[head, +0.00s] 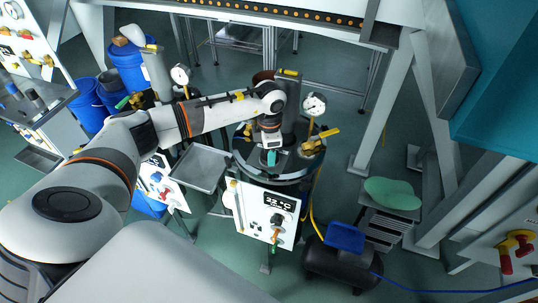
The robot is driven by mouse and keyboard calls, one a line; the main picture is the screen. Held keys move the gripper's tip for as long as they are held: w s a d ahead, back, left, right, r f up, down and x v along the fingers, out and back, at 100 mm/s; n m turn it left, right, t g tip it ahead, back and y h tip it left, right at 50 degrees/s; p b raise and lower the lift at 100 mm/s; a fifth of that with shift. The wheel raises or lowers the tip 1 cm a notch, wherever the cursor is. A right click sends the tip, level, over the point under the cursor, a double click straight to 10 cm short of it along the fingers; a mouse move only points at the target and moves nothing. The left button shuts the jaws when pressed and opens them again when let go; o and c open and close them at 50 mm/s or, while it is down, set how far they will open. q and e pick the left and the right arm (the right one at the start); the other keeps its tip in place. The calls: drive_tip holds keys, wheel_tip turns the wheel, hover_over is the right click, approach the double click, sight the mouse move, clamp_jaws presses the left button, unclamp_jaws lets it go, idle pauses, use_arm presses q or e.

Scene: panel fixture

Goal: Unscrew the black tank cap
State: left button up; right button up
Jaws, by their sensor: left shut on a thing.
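The tank (296,181) is a round metal vessel with a grey rim, right of centre in the head view. My left arm reaches across from the left, and my left gripper (271,150) points down at the tank's top. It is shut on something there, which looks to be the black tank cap. The cap is mostly hidden behind the gripper, so its seating and turn cannot be told. My right gripper is not in view.
A pressure gauge (314,105) and a yellow-handled valve (329,133) stand on the tank close to my gripper. A panel with a display (266,215) is in front. A grey tray (201,167) is left of the tank, and a steel frame post (385,105) is right.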

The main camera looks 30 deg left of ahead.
use_arm(q)
drive_tip(key=shift+n, duration=1.7)
drive_tip(key=shift+s+n+p, duration=0.1)
drive_tip(key=shift+n+p, duration=0.35)
drive_tip(key=shift+n, duration=1.25)
drive_tip(key=shift+n+p, duration=0.4)
drive_tip(key=shift+n, duration=0.6)
drive_tip(key=shift+f+n, duration=0.1)
drive_tip(key=shift+n, duration=0.6)
